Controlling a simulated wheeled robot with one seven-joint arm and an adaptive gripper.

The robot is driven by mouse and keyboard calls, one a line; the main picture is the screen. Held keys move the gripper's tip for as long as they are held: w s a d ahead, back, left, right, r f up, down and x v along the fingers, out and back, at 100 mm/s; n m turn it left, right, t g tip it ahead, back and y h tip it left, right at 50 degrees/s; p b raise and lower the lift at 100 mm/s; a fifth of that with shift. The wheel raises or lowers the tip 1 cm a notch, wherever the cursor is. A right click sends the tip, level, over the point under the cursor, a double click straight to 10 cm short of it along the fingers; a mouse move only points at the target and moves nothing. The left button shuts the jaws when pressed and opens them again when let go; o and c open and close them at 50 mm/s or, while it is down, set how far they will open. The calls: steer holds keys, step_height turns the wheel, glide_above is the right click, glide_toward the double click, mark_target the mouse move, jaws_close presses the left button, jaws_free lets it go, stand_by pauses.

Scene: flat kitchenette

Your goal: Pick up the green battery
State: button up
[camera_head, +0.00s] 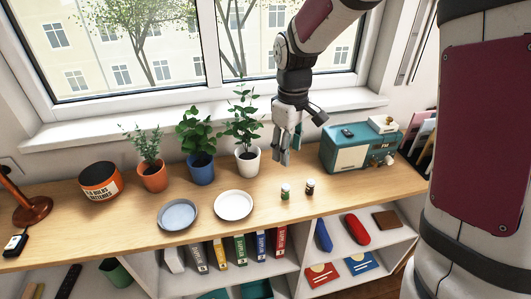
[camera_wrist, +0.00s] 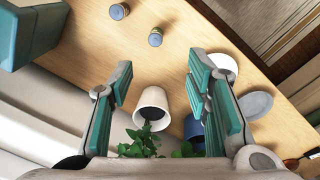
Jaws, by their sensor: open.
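The small green battery (camera_head: 285,191) stands upright on the wooden counter, with a white top. A similar dark brown battery (camera_head: 310,187) stands just to its right. My gripper (camera_head: 286,150) is open and empty, pointing down above the counter, behind the batteries and higher than them. In the wrist view, the green battery (camera_wrist: 155,37) lies beyond the fingertips of my gripper (camera_wrist: 159,78), near the top middle. The other battery (camera_wrist: 119,11) is up and left of it. Neither battery is touched.
A teal radio (camera_head: 350,148) stands right of my gripper. Potted plants in white (camera_head: 247,165), blue (camera_head: 201,172) and orange (camera_head: 152,178) pots stand left, the white one closest. A white plate (camera_head: 233,205) and a grey-blue plate (camera_head: 178,215) lie left of the batteries. The window is behind.

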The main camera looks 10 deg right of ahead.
mark_target(286, 186)
steer(key=shift+n, duration=0.3)
steer(key=f, duration=0.4)
steer(key=w+f, duration=0.1)
steer(key=f, duration=0.6)
steer(key=shift+w+f+p, duration=0.3)
steer(key=shift+w+p, duration=0.05)
steer(key=shift+p, duration=0.05)
steer(key=shift+d+f+p, duration=0.15)
steer(key=shift+f+p, duration=0.1)
steer(key=shift+f, duration=1.1)
steer(key=shift+d+f+p, duration=0.15)
steer(key=shift+f+p, duration=0.05)
steer(key=shift+f, duration=1.15)
jaws_close()
